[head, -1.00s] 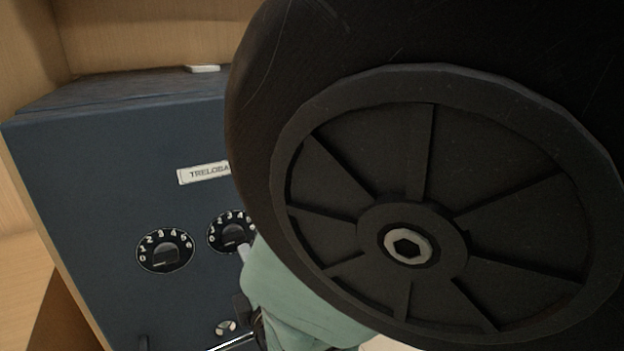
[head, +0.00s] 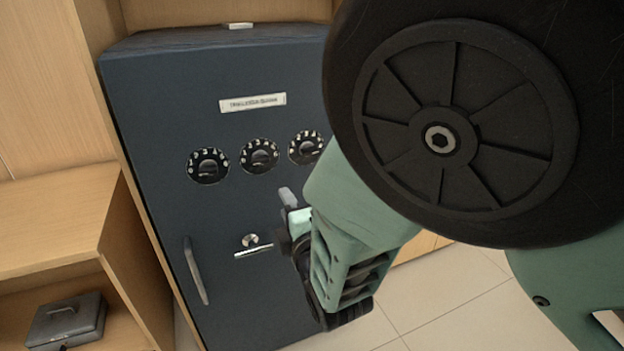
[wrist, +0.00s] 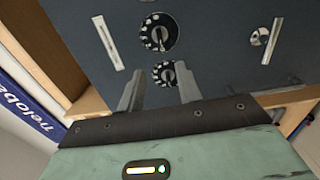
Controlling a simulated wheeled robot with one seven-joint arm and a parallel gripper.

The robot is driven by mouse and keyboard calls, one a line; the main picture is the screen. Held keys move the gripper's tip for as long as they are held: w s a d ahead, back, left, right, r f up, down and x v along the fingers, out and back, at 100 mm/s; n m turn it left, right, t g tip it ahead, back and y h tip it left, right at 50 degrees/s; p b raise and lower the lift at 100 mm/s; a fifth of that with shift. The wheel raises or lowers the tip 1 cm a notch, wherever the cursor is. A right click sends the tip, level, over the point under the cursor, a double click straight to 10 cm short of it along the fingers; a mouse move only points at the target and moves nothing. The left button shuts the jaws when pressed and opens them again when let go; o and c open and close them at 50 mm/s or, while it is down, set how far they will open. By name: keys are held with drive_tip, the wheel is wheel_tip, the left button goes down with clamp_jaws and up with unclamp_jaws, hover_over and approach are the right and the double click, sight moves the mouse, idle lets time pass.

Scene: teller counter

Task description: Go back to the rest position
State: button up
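My gripper (head: 289,203) is in front of the dark blue safe (head: 160,115) in the head view, near the right side of its door. In the wrist view my gripper (wrist: 160,86) shows two grey fingers spread apart with nothing between them. A dial (wrist: 164,73) shows in the gap beyond the fingers, and another dial (wrist: 158,33) is above it. The fingers appear clear of the safe's face. My arm covers the safe's right part in the head view.
The safe's door has a row of dials (head: 208,166), a nameplate (head: 252,103), a lever (head: 253,252) and a vertical handle (head: 196,271). A grey cash box (head: 66,320) sits in a wooden shelf (head: 50,225) at the left. Tiled floor (head: 455,310) shows at the lower right.

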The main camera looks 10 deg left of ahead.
drive_tip(key=s+d+r+m+g+h, duration=0.2)
drive_tip(key=s+d+m+g+h, duration=0.2)
drive_tip(key=s+d+m+g, duration=0.3)
drive_tip(key=s+d+r+m+g+h, duration=0.2)
drive_tip(key=s+d+m+g, duration=0.6)
drive_tip(key=s+d, duration=1)
drive_tip(key=d+m+h, duration=0.1)
drive_tip(key=h, duration=0.1)
drive_tip(key=shift+s+m+h+p, duration=0.2)
drive_tip(key=shift+m+h+p, duration=0.1)
drive_tip(key=shift+m+p, duration=0.1)
drive_tip(key=shift+r, duration=0.1)
